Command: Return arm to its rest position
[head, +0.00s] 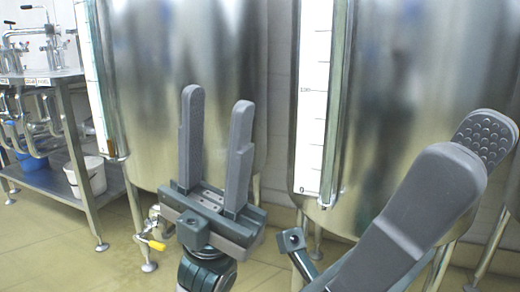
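My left gripper (217,98) is raised in the middle-left of the head view, its two grey fingers pointing up. The fingers are clearly apart, with nothing between them. My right gripper (470,148) is close to the camera at the lower right, its fingers pointing up and to the right. The near finger covers part of the far one, whose dimpled inner pad shows. The fingers are apart, and I see nothing held between them. No box or liner shows in this view.
Two large steel tanks, a left one (150,70) and a right one (420,70), stand on legs behind my grippers. A metal table (45,77) with pipework stands at the left, with a white bucket (92,175) on its lower shelf. Tiled floor (50,250) is clear at the lower left.

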